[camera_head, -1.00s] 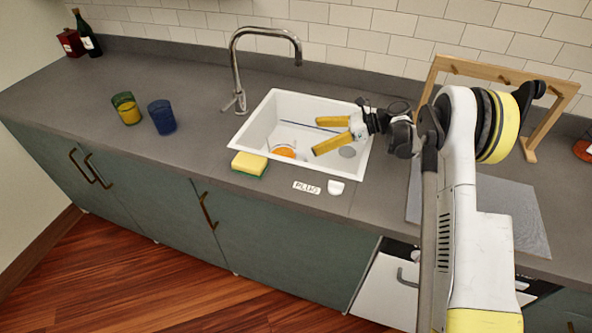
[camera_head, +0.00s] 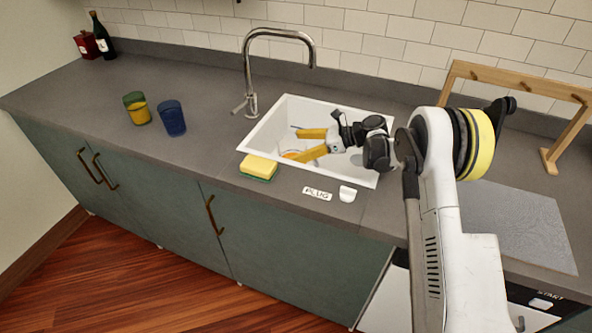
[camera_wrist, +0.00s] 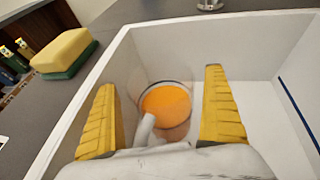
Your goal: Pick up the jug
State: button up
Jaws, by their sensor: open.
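A clear round vessel with orange contents, which looks like the jug (camera_wrist: 166,104), sits in the white sink (camera_head: 357,177). A pale handle-like part sticks out toward the lower left in the wrist view. My gripper (camera_wrist: 160,82) is open, its yellow fingers on either side of the jug in that view. I cannot tell whether they touch it. In the head view, my gripper (camera_head: 301,145) is inside the sink area and mostly hides the jug (camera_head: 290,154); only a bit of orange shows.
The sink walls stand close around my gripper. A yellow-green sponge (camera_head: 259,167) lies at the front left rim, and a tap (camera_head: 249,75) rises behind. A green-yellow cup (camera_head: 137,108) and a blue cup (camera_head: 171,118) stand left on the counter. A wooden rack (camera_head: 515,78) stands right.

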jog(key=c, duration=1.4)
jog(key=shift+r, duration=0.15)
